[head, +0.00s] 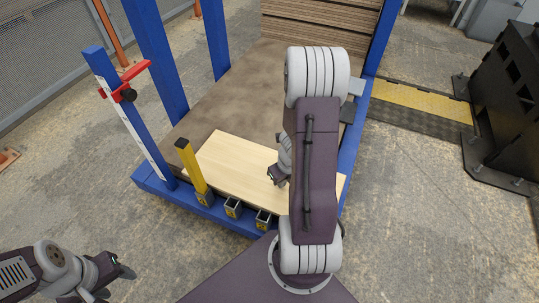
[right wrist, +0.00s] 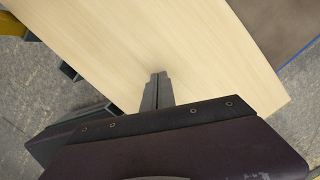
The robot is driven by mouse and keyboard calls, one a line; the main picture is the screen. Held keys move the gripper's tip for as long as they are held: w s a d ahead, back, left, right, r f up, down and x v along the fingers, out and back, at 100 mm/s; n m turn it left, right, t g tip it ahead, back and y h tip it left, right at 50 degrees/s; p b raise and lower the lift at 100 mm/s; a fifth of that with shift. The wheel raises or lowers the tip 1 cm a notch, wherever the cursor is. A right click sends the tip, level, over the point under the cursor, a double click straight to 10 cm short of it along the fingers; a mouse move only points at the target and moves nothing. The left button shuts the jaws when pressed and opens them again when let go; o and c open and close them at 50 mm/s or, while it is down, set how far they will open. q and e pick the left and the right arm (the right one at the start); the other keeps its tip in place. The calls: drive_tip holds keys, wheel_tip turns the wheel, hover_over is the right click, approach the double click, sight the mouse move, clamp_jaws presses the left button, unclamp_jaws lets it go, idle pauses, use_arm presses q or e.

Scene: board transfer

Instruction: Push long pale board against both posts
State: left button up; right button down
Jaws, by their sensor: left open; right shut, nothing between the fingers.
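The long pale board (head: 229,164) lies flat on the brown bed of the blue rack, near its front edge. Its right part is hidden behind my right arm in the head view. It fills much of the right wrist view (right wrist: 170,40). A yellow post (head: 190,165) stands upright in a socket by the board's left end; I cannot tell whether they touch. A blue post (head: 127,112) with a scale stands further left. My right gripper (head: 271,179) is shut and empty, its fingertips over or on the board (right wrist: 158,77). My left gripper (head: 125,272) is open and empty, away from the rack.
Empty metal sockets (head: 233,207) line the rack's front edge. A red clamp (head: 130,82) sits on the blue post. A stack of brown boards (head: 315,25) is at the back. A dark machine (head: 505,100) stands at right.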

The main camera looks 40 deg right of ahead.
drive_tip(key=shift+w+r+p, duration=0.2)
drive_tip(key=shift+p, duration=0.1)
drive_tip(key=p, duration=1.2)
hover_over(262, 164)
drive_tip(key=shift+s+r, duration=0.25)
wheel_tip(262, 164, down, 2)
drive_tip(key=shift+f+b, duration=0.2)
drive_tip(key=shift+b, duration=0.8)
drive_tip(key=shift+r, duration=0.1)
